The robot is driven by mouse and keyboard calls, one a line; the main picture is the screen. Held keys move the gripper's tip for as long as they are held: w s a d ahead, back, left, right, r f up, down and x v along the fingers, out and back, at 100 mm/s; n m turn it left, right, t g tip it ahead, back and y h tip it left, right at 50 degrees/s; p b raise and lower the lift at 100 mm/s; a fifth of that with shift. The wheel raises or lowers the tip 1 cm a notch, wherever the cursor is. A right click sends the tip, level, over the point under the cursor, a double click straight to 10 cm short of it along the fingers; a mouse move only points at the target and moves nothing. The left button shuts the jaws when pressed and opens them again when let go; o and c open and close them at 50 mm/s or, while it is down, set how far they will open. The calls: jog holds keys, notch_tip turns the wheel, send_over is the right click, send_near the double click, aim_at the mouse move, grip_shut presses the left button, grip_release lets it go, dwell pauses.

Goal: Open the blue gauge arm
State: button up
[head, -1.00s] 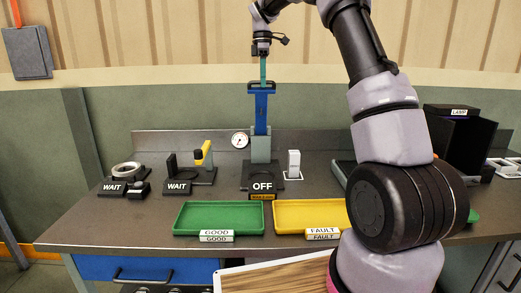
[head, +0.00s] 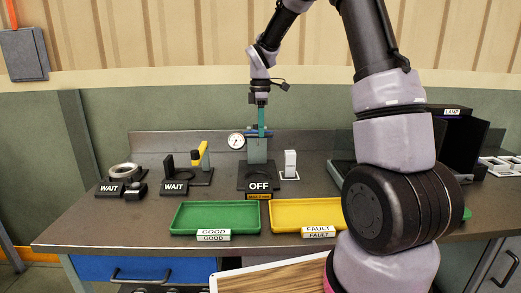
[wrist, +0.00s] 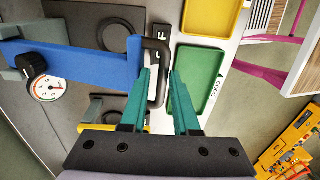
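The blue gauge arm (head: 258,134) sits at the top of its grey post (head: 257,150). In the wrist view the blue arm (wrist: 80,62) runs from the gauge side at left to a black handle (wrist: 156,50). It lies roughly level, pointing toward the head camera, so it looks short there. My gripper (head: 261,128) comes down from above at the handle end.
A green GOOD tray (head: 181,228) and yellow FAULT tray (head: 278,228) lie in front. An OFF sign (head: 259,186) stands before the post. A white block (head: 290,162) is at right, a yellow-armed fixture (head: 201,155) at left. My arm covers the right side.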

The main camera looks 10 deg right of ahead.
notch_tip(320, 180, down, 7)
jog(key=s+t, duration=0.1)
jog(key=t, duration=0.1)
jog(key=shift+s+a+t+h, duration=0.3)
jog(key=shift+s+t, duration=0.1)
jog(key=shift+r, duration=0.15)
